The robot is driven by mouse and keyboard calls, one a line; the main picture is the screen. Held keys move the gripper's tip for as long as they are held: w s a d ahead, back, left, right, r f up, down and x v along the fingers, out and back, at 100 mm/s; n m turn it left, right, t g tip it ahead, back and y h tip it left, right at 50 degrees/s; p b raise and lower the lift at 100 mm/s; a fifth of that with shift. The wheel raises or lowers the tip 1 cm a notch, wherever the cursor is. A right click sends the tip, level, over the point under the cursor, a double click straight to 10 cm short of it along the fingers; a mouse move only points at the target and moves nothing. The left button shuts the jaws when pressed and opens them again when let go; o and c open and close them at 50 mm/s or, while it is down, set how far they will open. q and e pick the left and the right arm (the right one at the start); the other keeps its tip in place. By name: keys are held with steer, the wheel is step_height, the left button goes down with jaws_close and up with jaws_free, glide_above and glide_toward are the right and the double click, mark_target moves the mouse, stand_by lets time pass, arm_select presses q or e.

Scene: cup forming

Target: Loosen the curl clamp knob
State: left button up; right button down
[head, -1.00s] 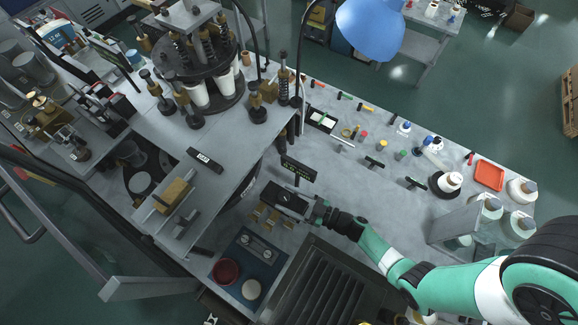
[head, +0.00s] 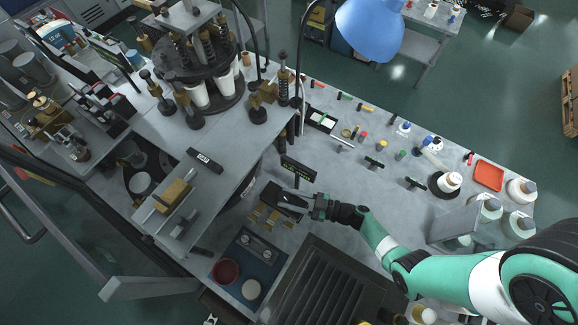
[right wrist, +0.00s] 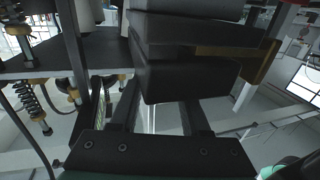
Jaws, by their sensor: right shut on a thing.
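The curl clamp unit, a small dark-topped block with brass parts (head: 268,212), stands on the bench in the middle of the head view. My right gripper (head: 312,204) reaches its right side from the right and is shut on the dark clamp knob there. In the right wrist view my two dark fingers (right wrist: 160,118) run up to dark grey blocks with a brass strip (right wrist: 225,51). The exact grip on the knob is hidden by the fingers and blocks. My left gripper is not in view.
A blue mat (head: 262,271) with a red bowl (head: 225,271) lies in front. A ribbed dark tray (head: 318,285) is close below my right arm. Small tools and bottles line the bench behind.

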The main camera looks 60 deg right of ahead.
steer(key=shift+d+n+g+y, duration=0.1)
steer(key=shift+n+g+y, duration=0.3)
steer(key=shift+n+y, duration=0.45)
steer(key=shift+c, duration=1.9)
jaws_free()
steer(key=v, duration=1.1)
steer(key=shift+s+d+b, duration=0.2)
steer(key=shift+d+b, duration=0.05)
steer(key=shift+b, duration=0.2)
